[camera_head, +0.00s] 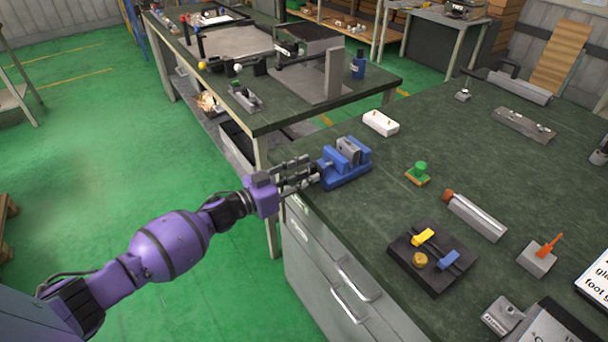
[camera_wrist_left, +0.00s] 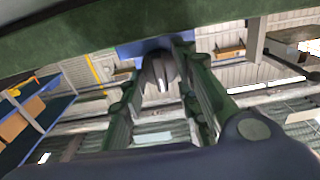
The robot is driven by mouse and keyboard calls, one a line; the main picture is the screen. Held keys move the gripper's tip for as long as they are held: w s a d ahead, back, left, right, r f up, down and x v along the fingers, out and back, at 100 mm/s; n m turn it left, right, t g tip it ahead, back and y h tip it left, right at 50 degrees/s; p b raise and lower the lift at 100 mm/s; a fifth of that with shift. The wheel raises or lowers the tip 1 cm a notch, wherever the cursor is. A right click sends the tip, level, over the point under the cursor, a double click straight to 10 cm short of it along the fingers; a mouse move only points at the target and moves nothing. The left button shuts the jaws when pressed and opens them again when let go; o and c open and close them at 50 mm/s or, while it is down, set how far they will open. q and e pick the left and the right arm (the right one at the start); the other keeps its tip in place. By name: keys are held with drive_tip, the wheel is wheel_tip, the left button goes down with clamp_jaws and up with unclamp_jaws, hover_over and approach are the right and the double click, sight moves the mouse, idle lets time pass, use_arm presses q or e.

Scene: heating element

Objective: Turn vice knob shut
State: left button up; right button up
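The blue vice (camera_head: 345,165) stands near the left edge of the dark green bench top, with a grey block (camera_head: 348,149) in its jaws. My left gripper (camera_head: 312,174) reaches in from the left, level with the vice's near-left end. In the left wrist view, the grey vice knob (camera_wrist_left: 158,72) sticks out below a blue part of the vice (camera_wrist_left: 145,46). The fingers of my left gripper (camera_wrist_left: 160,75) stand apart on either side of the knob. Firm contact does not show. In the head view the gripper hides the knob. My right gripper is out of view.
A white block (camera_head: 381,122) lies behind the vice and a green-topped stamp (camera_head: 418,173) to its right. A black fixture with yellow and blue pieces (camera_head: 432,257) sits nearer. A second bench (camera_head: 270,115) stands behind, left. Bench top around the vice is clear.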

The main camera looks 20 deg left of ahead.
use_arm(q)
drive_tip(key=shift+c, duration=0.2)
clamp_jaws()
